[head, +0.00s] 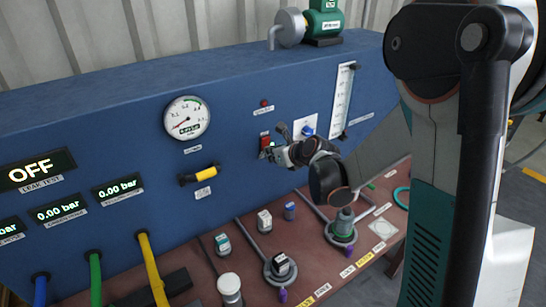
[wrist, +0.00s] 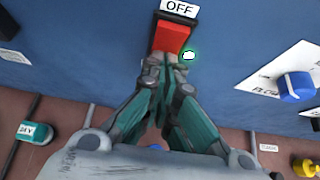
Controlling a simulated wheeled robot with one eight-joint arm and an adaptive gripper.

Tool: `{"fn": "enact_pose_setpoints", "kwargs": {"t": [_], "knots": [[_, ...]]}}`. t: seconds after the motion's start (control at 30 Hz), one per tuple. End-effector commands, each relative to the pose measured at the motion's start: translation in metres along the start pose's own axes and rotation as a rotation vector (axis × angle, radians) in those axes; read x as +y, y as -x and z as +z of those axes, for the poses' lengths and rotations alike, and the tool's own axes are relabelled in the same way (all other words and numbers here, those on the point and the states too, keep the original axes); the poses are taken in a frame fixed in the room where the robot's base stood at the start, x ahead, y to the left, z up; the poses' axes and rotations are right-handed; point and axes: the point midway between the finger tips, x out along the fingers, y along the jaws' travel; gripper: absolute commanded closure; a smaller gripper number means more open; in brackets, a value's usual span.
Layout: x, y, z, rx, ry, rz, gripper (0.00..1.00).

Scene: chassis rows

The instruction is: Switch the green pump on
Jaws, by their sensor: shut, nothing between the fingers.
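The green pump (head: 326,22), with a grey round housing on its left, stands on top of the blue panel at the back. A red switch (head: 265,140) is on the panel face below a small dark red lamp; in the wrist view the red switch (wrist: 172,36) sits under an "OFF" label (wrist: 180,7). My gripper (head: 272,151) is at the switch's lower end. In the wrist view my gripper (wrist: 163,62) is shut, its tips together over the switch's lower edge and hiding that part. I cannot tell whether they touch it. A small green-rimmed light spot (wrist: 188,56) shows beside the tips.
A blue knob (head: 308,131) on a white plate is just right of the switch. A round gauge (head: 187,117) and a yellow handle (head: 199,175) are to the left. Several fittings stand on the brown bench (head: 318,262) below. My arm covers the right side.

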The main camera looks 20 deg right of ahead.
Motion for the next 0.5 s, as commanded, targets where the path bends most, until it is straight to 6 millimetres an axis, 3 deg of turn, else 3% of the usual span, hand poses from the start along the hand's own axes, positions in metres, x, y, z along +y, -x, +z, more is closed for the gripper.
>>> {"fn": "enact_pose_setpoints", "kwargs": {"t": [0.5], "knots": [[0.000, 0.008, 0.013, 0.000, 0.000, 0.000, 1.00]]}}
